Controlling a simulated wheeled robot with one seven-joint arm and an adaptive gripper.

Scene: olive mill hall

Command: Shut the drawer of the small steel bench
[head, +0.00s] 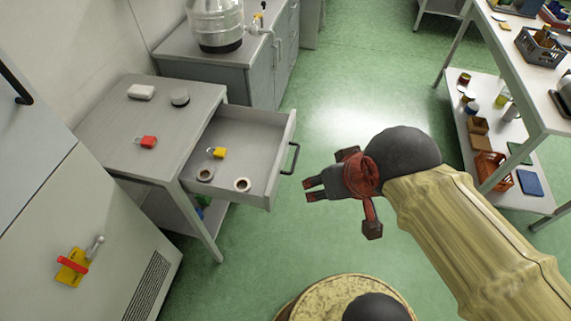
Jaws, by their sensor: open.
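The small steel bench (96,115) stands at the left. Its drawer (279,149) is pulled out to the right, with a dark bar handle (291,159) on its front. Inside the drawer lie a yellow padlock (217,153) and two small round rings or rolls (242,185). My gripper (308,189) is open and empty. In the picture it is just right of and below the drawer handle, its fingers pointing left toward the drawer front. It appears apart from the drawer, but the depth gap is hard to tell.
On the bench top are a red padlock (146,142), a white block (141,92) and a grey round tin (180,97). A steel container (215,22) stands on the cabinet behind. Shelved tables (535,100) are at the right. Green floor (350,90) is clear between.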

